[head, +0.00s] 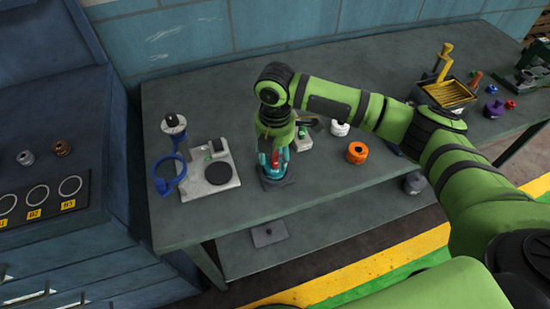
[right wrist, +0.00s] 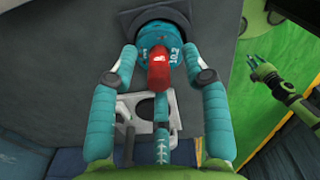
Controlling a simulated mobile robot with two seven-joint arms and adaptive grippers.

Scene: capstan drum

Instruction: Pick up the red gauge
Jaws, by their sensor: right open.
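The red gauge (right wrist: 159,72) stands up from a round teal drum (right wrist: 150,37) that has white markings, in the right wrist view. In the head view only a small red part of the gauge (head: 275,158) shows between my fingers. My right gripper (right wrist: 165,78) is open, with one teal finger on each side of the gauge and a visible gap to it. In the head view my right gripper (head: 273,168) points down over the drum. My left gripper (right wrist: 265,68) shows small at the right of the right wrist view, its fingers spread and empty.
The drum rests on a dark square base (head: 279,181) near the table's front edge. A white plate with a black disc (head: 219,173) and a blue ring stand (head: 170,178) are to the left. An orange ring-shaped part (head: 357,153) is to the right.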

